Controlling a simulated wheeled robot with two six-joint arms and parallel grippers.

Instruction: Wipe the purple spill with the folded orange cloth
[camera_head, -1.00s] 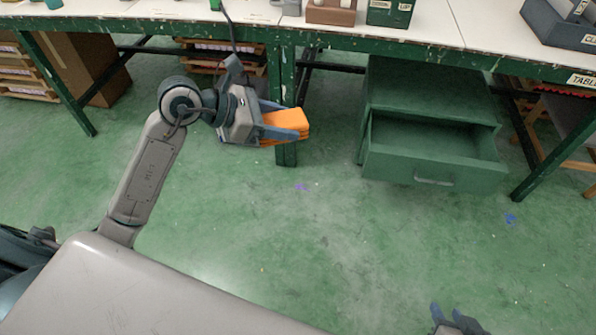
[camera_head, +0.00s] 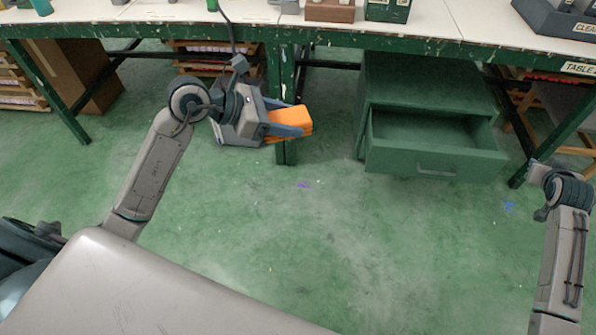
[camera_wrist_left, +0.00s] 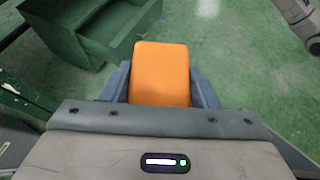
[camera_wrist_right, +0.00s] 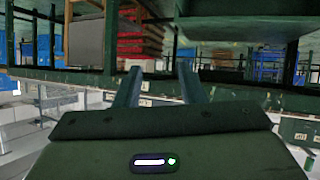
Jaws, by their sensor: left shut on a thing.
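The folded orange cloth (camera_head: 290,122) is held between the fingers of my left gripper (camera_head: 288,126), in front of the table leg and below the tabletop. In the left wrist view the cloth (camera_wrist_left: 160,75) fills the space between the two fingers. A small purple mark (camera_head: 303,185) lies on the green floor, below and apart from the cloth; I cannot tell if it is the spill. No larger purple patch shows on the visible tabletop. My right gripper shows in the right wrist view (camera_wrist_right: 160,75) with its fingers apart and nothing between them.
A green cabinet (camera_head: 430,85) with its drawer (camera_head: 435,160) pulled open stands right of the cloth. The white tabletop (camera_head: 430,28) runs along the back with boxes on it. A bluish mark (camera_head: 509,205) is on the floor at right. The middle floor is clear.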

